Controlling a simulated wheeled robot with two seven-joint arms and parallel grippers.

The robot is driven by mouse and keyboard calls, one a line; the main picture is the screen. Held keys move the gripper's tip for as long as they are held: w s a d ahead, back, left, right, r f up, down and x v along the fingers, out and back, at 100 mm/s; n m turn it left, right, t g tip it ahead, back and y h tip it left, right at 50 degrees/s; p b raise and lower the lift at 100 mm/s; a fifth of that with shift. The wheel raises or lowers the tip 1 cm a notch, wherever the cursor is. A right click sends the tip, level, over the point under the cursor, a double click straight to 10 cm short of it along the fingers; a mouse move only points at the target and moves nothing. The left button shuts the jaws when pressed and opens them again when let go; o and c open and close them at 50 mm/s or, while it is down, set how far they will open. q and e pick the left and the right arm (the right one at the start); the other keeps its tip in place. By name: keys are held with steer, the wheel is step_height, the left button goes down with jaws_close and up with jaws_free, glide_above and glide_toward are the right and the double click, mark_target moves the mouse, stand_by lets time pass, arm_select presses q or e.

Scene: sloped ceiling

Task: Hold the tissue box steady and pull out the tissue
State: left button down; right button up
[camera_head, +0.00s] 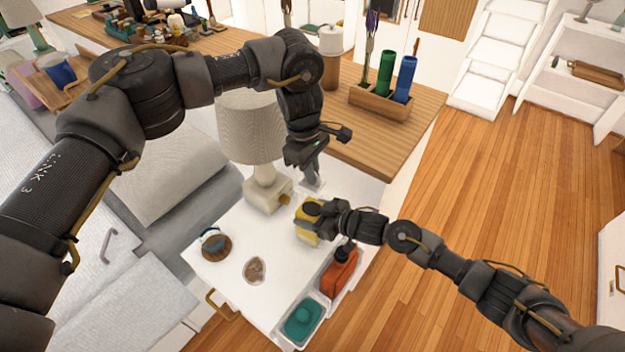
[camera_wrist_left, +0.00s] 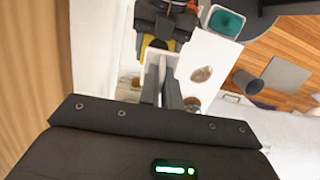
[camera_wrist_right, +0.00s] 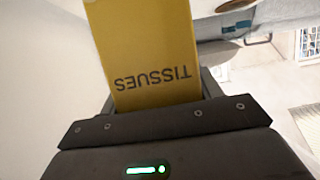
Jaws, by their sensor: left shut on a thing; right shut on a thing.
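The yellow tissue box (camera_head: 306,236) is on the white tabletop, partly hidden by my right gripper (camera_head: 322,218). In the right wrist view the box (camera_wrist_right: 148,45) fills the space between the fingers, its TISSUES lettering upside down. My right gripper is shut on it. My left gripper (camera_head: 312,180) is above and behind the box, pointing down. In the left wrist view its fingers are closed on a thin white tissue (camera_wrist_left: 160,68), with a yellow part of the box beyond. Where the tissue meets the box is not clear.
A lamp (camera_head: 251,128) stands close left of the grippers. An orange bottle (camera_head: 339,270) and a teal item (camera_head: 303,318) sit in white trays at the front right. A round dish (camera_head: 255,270) and a small brown-based item (camera_head: 216,247) lie at the front left.

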steer(key=o, duration=1.1)
steer(key=shift+o, duration=0.2)
steer(key=v, duration=1.2)
steer(key=shift+s+a+r, duration=0.1)
steer(key=shift+a, duration=0.05)
